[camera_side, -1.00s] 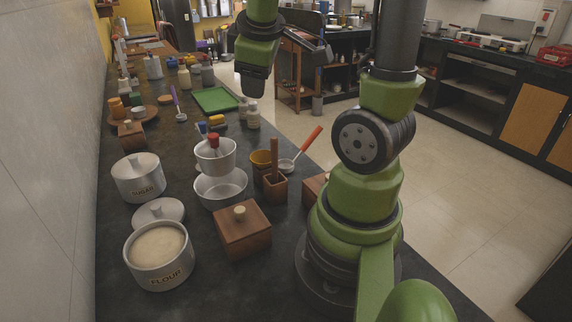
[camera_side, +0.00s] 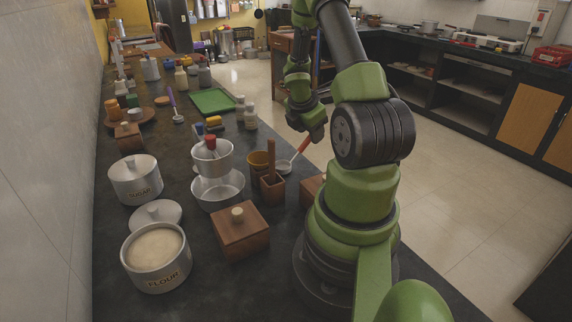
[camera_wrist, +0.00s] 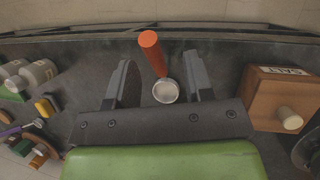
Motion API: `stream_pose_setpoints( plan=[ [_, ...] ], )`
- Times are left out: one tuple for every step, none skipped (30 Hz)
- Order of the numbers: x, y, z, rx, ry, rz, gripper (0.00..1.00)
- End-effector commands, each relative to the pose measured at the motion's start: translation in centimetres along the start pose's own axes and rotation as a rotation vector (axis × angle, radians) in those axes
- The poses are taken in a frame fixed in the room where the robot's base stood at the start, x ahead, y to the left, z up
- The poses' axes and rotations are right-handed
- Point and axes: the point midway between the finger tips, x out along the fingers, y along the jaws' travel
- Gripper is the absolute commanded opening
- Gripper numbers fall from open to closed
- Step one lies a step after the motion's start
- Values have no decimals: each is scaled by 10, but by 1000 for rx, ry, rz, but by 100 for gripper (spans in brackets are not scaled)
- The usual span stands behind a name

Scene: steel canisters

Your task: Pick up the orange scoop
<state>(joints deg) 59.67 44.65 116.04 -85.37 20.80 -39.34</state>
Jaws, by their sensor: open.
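The orange-handled scoop (camera_side: 299,150) lies near the counter's right edge in the side view, its bowl (camera_side: 284,167) beside a wooden holder (camera_side: 272,183). Part of its handle is hidden by my gripper (camera_side: 316,136). In the wrist view the scoop's orange handle (camera_wrist: 152,52) and round metal bowl (camera_wrist: 166,91) show between the two jaws of my gripper (camera_wrist: 158,75). The jaws are apart, one on each side of the scoop. No contact with the handle is visible, and the height gap cannot be told.
A wooden salt box (camera_wrist: 280,98) stands right of the jaws in the wrist view. Bare floor lies beyond the counter edge.

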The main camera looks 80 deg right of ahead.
Motion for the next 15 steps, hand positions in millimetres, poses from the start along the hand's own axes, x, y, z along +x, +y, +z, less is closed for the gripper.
stream_pose_setpoints(
  plan=[
    [3,0,0,0,1,-1,48],
    [4,0,0,-1,0,-1,48],
    [8,1,-1,1,0,-1,48],
    [11,1,-1,0,1,-2,48],
    [15,2,-2,0,1,-2,48],
    [21,2,-3,-1,1,-2,48],
    [25,3,-3,0,1,-3,48],
    [30,4,-4,-1,2,-3,48],
    [35,5,-5,0,2,-3,48],
    [39,5,-4,0,1,-2,48],
    [43,5,-4,1,1,-2,48],
    [47,5,-4,2,1,-2,48],
    [50,5,-4,1,1,-1,48],
    [52,5,-4,1,1,-1,48],
    [53,5,-4,2,1,0,48]
  ],
)
